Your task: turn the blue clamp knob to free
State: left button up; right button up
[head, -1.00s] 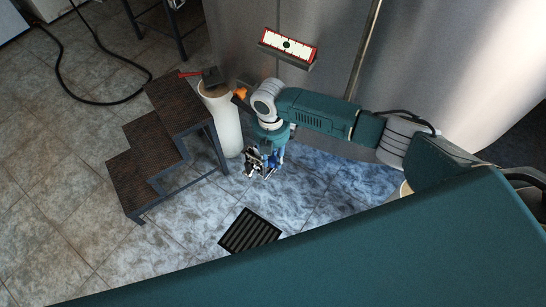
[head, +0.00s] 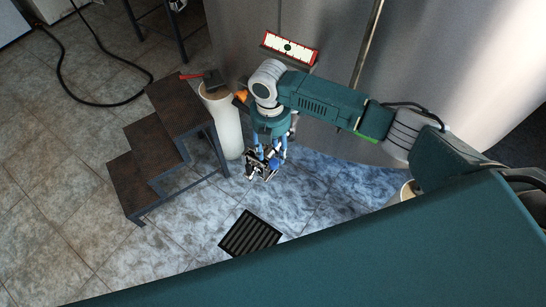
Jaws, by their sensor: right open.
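My right gripper (head: 262,167) hangs fingers down at the end of my teal arm, in front of the steel tank (head: 340,85) and right of the white cylinder. Its jaws are open, and I see nothing held between them. I cannot make out the blue clamp knob for certain. Small blue parts show around the gripper, but I cannot tell whether any belongs to the knob. My wrist and forearm hide part of the tank's lower front. My left gripper is not in view.
Dark steps (head: 160,145) stand to the left. A tall white cylinder (head: 225,125) stands between them and my gripper. A red-framed panel (head: 289,47) is on the tank. A floor grate (head: 250,233) lies below. A black hose (head: 100,50) crosses the floor at upper left.

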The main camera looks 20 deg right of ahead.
aim_at(272, 161)
notch_tip(272, 161, up, 6)
jog(key=shift+w, duration=0.1)
dwell(0.5)
